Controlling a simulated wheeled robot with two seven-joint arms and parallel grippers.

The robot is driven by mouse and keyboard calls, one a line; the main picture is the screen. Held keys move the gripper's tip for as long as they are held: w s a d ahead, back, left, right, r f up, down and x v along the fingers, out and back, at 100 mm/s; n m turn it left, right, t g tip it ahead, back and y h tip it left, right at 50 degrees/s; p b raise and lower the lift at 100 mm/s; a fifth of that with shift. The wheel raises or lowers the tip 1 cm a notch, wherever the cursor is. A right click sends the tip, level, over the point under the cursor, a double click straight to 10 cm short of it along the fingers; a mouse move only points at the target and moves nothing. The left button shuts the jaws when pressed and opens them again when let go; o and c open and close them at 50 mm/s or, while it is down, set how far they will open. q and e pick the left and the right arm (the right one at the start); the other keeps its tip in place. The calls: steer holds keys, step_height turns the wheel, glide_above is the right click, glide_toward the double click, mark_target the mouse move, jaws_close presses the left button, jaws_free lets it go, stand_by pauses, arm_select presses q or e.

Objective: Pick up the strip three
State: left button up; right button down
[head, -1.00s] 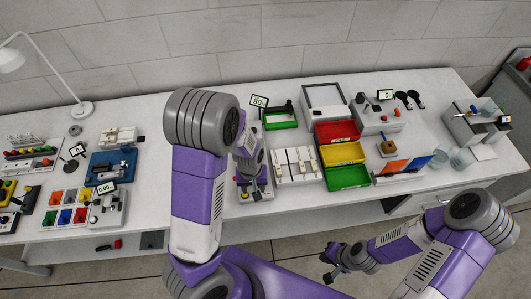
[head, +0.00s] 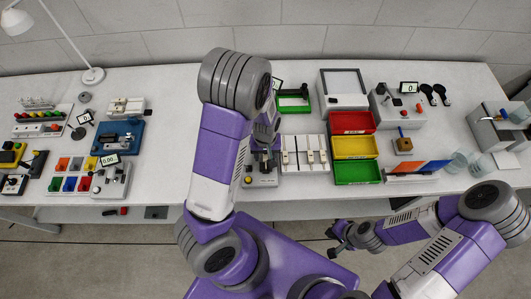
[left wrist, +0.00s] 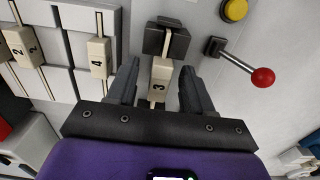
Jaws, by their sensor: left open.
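The cream strip marked 3 (left wrist: 161,72) shows in the left wrist view, with one end at a dark block (left wrist: 166,40). My left gripper (left wrist: 158,90) is open, with one finger on each side of strip three; I cannot tell whether they touch it. In the head view this gripper (head: 265,143) is over the small grey station beside the strip rack, and strip three is hidden there. My right gripper (head: 338,238) hangs in front of the table, away from the strips; its jaws are too small to read.
Strips marked 4 (left wrist: 98,58) and 2 (left wrist: 20,45) lie in the white rack (head: 304,170). A red-knobbed lever (left wrist: 262,77) and a yellow button (left wrist: 234,10) are right of the jaws. Red, yellow and green bins (head: 354,147) stand right of the rack.

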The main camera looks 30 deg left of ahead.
arm_select(q)
jaws_close()
steer(key=shift+r, duration=0.1)
